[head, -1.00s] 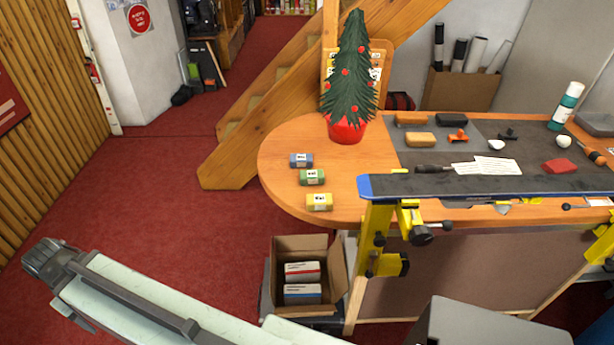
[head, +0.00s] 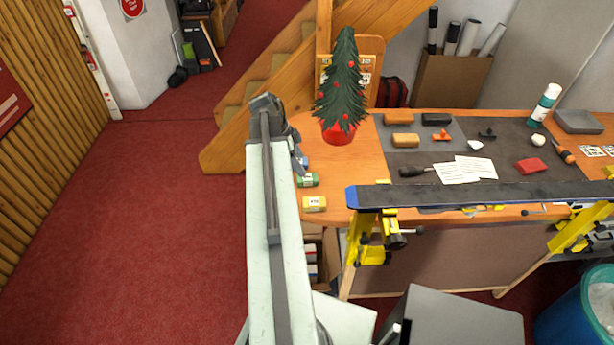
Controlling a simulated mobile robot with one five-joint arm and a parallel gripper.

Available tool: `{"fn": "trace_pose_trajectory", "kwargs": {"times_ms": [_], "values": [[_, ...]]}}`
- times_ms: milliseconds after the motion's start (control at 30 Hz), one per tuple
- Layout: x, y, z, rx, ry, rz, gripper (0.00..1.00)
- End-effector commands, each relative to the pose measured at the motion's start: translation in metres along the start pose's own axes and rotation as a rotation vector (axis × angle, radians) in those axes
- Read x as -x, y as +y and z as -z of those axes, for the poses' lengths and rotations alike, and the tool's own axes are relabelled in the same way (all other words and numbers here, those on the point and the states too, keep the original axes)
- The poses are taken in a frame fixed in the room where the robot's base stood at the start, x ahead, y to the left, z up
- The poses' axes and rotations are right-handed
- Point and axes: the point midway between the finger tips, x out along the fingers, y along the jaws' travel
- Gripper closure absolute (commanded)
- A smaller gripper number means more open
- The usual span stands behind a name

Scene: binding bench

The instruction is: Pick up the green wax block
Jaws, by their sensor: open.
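The green wax block (head: 309,180) lies on the rounded left end of the wooden bench, with a white label on top. It sits between a blue block (head: 304,162), mostly hidden by my arm, and a yellow block (head: 314,204) nearer the front. My arm rises just left of the blocks. A dark part of my gripper (head: 299,160) shows beside the arm by the blue block; the rest is hidden. My gripper is open, and no block is seen held.
A small Christmas tree in a red pot (head: 338,132) stands behind the blocks. A blue-ended black beam (head: 470,194) with yellow clamps runs along the bench front. A cardboard box (head: 330,262) sits below, partly hidden. Tools and blocks lie on the dark mat (head: 400,170).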

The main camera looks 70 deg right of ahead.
Motion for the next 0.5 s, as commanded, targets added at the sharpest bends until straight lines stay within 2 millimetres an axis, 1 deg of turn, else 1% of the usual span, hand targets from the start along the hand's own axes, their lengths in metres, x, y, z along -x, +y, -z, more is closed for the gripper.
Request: {"fn": "trace_pose_trajectory", "kwargs": {"times_ms": [33, 167, 200, 367, 467, 500], "values": [[-0.007, 0.0, -0.002, 0.001, 0.0, 0.0, 0.33], [-0.025, 0.0, -0.004, 0.003, -0.001, 0.0, 0.33], [-0.028, 0.0, -0.004, 0.004, -0.001, 0.0, 0.33], [-0.028, 0.0, -0.004, 0.006, -0.001, 0.001, 0.33], [-0.04, 0.001, -0.007, 0.006, -0.001, 0.001, 0.33], [-0.046, 0.001, -0.008, 0.006, -0.001, 0.001, 0.33]]}}
